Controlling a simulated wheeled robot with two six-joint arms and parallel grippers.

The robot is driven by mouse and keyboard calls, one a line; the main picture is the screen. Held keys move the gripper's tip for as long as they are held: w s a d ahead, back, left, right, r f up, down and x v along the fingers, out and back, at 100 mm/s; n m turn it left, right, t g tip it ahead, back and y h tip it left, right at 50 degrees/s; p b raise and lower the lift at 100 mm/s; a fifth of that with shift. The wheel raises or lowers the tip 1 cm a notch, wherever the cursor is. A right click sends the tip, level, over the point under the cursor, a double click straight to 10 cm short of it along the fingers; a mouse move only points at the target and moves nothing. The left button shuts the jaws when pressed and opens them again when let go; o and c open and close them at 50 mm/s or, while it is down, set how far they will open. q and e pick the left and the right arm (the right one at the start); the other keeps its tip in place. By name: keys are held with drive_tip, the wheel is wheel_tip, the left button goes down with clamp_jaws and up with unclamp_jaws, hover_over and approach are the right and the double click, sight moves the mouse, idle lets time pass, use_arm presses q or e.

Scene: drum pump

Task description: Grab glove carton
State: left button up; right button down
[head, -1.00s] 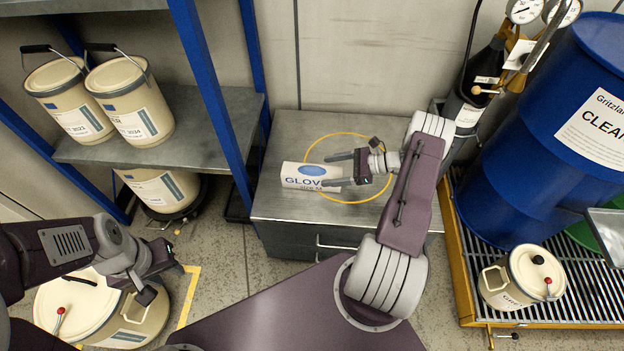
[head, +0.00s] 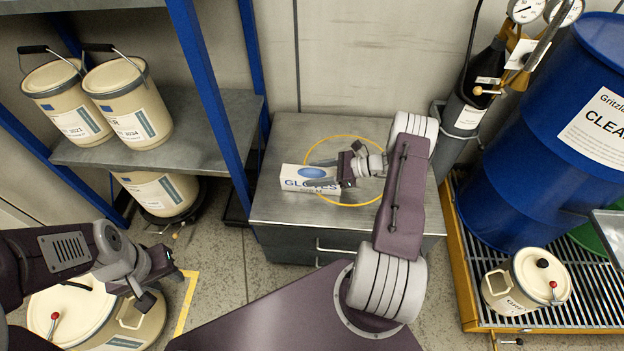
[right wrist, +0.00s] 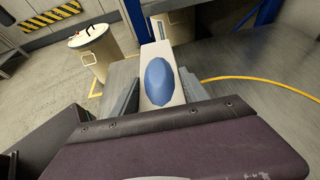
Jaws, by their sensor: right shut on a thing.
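The glove carton (head: 290,178) is a white box with a blue oval and lettering. It lies on the grey cabinet top (head: 275,212), at its left part. My right gripper (head: 325,172) reaches in from the right and is shut on the carton's right end. In the right wrist view the carton (right wrist: 158,65) sits between the two fingers, its blue oval facing up. My left gripper (head: 150,288) hangs at the lower left over a cream container, away from the carton; its fingers are too unclear to tell their opening.
A yellow ring (head: 370,140) is marked on the cabinet top. A shelf (head: 210,125) with cream pails (head: 130,105) and a blue post stands left. A blue drum (head: 540,140) and a small cream can (head: 525,280) stand on a grating at right. A lidded container (head: 75,305) is at lower left.

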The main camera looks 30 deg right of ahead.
drive_tip(key=shift+r, duration=0.1)
drive_tip(key=shift+r+p, duration=0.3)
drive_tip(key=shift+r, duration=0.05)
drive_tip(key=r, duration=0.1)
drive_tip(key=r+p, duration=0.2)
drive_tip(key=r, duration=0.1)
drive_tip(key=shift+s+d+r, duration=0.1)
drive_tip(key=shift+s+d, duration=0.15)
drive_tip(key=s+d+r+p, duration=0.3)
drive_tip(key=s+d+r, duration=0.2)
drive_tip(key=s, duration=0.4)
drive_tip(key=shift+s+d+r, duration=0.2)
drive_tip(key=shift+s+r, duration=0.15)
drive_tip(key=shift+r, duration=0.15)
